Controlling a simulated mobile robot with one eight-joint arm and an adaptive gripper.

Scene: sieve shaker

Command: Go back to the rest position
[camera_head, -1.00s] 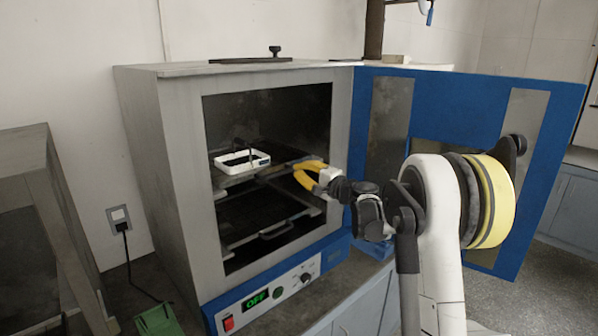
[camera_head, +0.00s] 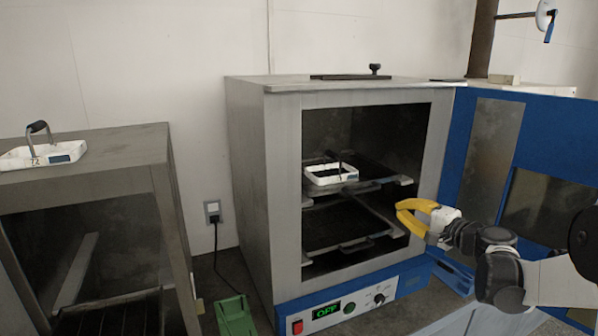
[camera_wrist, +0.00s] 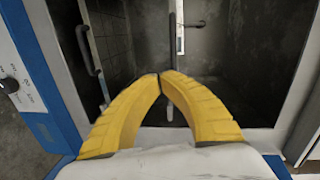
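My gripper (camera_head: 399,211) has two curved yellow fingers. In the wrist view their tips (camera_wrist: 160,76) meet with nothing between them, so it is shut and empty. In the head view it stands in front of the right side of the oven opening, at about the height between the two racks. A white tray with a dark handle (camera_head: 318,180) sits on the upper rack inside the grey oven (camera_head: 255,180).
The blue oven door (camera_head: 462,130) stands wide open at the right, close behind my arm. A second white tray (camera_head: 20,160) is on the grey cabinet (camera_head: 110,145) at the left. The oven display (camera_head: 326,310) reads OFF.

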